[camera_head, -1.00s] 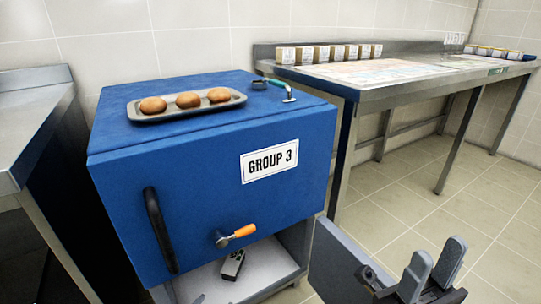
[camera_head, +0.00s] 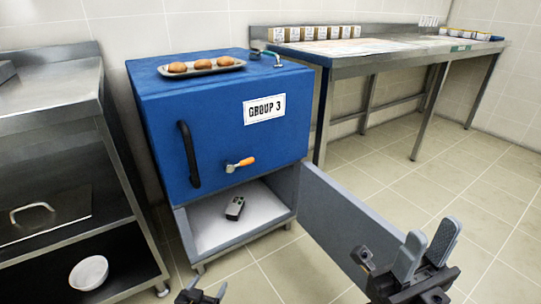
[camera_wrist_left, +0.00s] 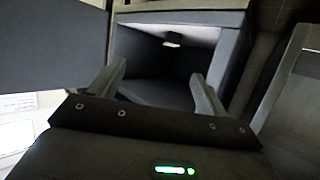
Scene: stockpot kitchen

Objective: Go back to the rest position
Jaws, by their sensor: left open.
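My left gripper (camera_head: 207,291) shows at the bottom edge of the head view, in front of the open lower compartment (camera_head: 208,232) of the blue oven. Its jaws are apart and empty. In the left wrist view, the left gripper's two fingers (camera_wrist_left: 160,85) are spread, with the compartment (camera_wrist_left: 150,62) beyond them and nothing between them. My right gripper (camera_head: 430,250) is at the lower right of the head view, fingers pointing up with a gap between them and nothing held. A small dark grey device (camera_head: 235,208) lies on the compartment floor, apart from the left gripper.
The blue oven (camera_head: 225,125) carries a tray (camera_head: 202,71) of three buns (camera_head: 202,64) on top. A steel counter (camera_head: 45,110) with a white bowl (camera_head: 88,272) below is left. Tiled floor at right is clear.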

